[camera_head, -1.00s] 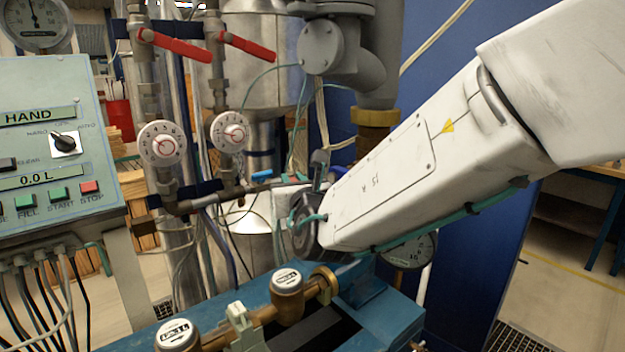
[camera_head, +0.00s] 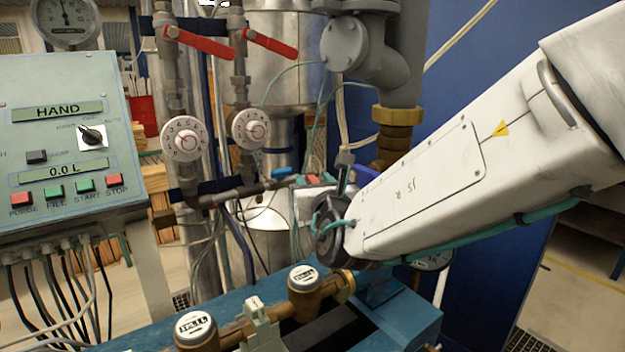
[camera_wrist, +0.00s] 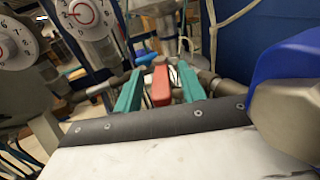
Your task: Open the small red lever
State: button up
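The small red lever (camera_wrist: 160,85) shows in the wrist view as an upright red piece on the pipework ahead. My gripper (camera_wrist: 161,70) has its two teal fingers apart, one on each side of the lever. A narrow gap seems to show on both sides, so it does not look clamped. In the head view a small patch of red (camera_head: 315,181) shows just left of my wrist. My fingers there are mostly hidden, and contact cannot be told.
A small blue lever (camera_head: 281,172) is on the pipe just left of my wrist. Two long red handles (camera_head: 199,43) (camera_head: 271,43) are higher up. White dials (camera_head: 184,139), a control panel (camera_head: 70,135) and the blue bench with brass meters (camera_head: 305,280) surround the arm.

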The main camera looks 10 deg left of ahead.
jog(key=v, duration=0.6)
jog(key=shift+w, duration=0.1)
